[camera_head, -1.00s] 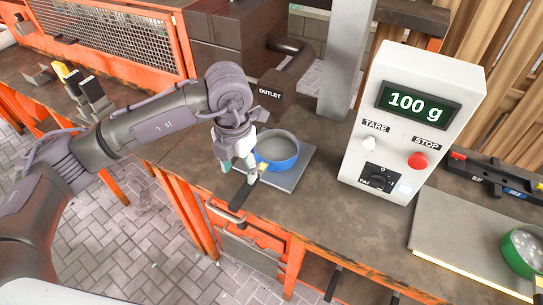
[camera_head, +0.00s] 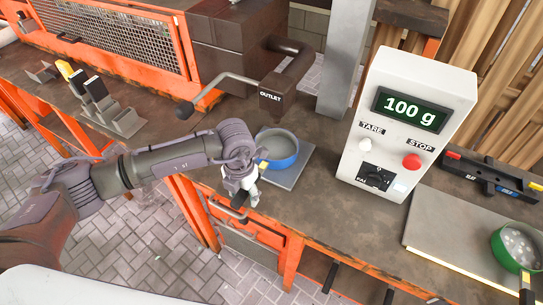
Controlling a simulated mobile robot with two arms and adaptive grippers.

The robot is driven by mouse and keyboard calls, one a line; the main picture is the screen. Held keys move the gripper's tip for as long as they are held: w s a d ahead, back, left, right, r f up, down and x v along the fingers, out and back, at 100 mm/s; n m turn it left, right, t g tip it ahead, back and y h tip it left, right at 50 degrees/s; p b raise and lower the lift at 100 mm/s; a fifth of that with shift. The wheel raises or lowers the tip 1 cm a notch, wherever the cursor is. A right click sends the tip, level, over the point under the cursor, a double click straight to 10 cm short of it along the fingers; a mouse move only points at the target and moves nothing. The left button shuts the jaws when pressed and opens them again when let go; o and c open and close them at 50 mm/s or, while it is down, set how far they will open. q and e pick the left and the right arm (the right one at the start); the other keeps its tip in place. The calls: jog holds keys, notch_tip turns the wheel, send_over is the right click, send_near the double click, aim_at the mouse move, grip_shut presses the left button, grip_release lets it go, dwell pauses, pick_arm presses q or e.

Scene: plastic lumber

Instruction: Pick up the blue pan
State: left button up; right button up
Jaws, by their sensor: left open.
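The blue pan (camera_head: 283,158) sits on a flat grey plate (camera_head: 294,178) below the outlet pipe. Grey material shows inside the pan. Its handle side points toward the bench's front edge and is mostly hidden by my left gripper (camera_head: 246,192). The left gripper is open, pointing down at the handle just in front of the pan's rim. I cannot tell whether its fingers are around the handle or touching it. My right gripper is not in view.
A white control box (camera_head: 405,120) reading 100 g stands right of the pan. The outlet pipe (camera_head: 285,75) and a lever (camera_head: 220,85) are behind. A green pan (camera_head: 515,245) is on a grey plate at far right.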

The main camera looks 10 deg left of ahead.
pick_arm(q)
grip_shut()
jog(key=shift+w+r, duration=0.1)
jog(key=shift+r, duration=0.1)
dwell(0.3)
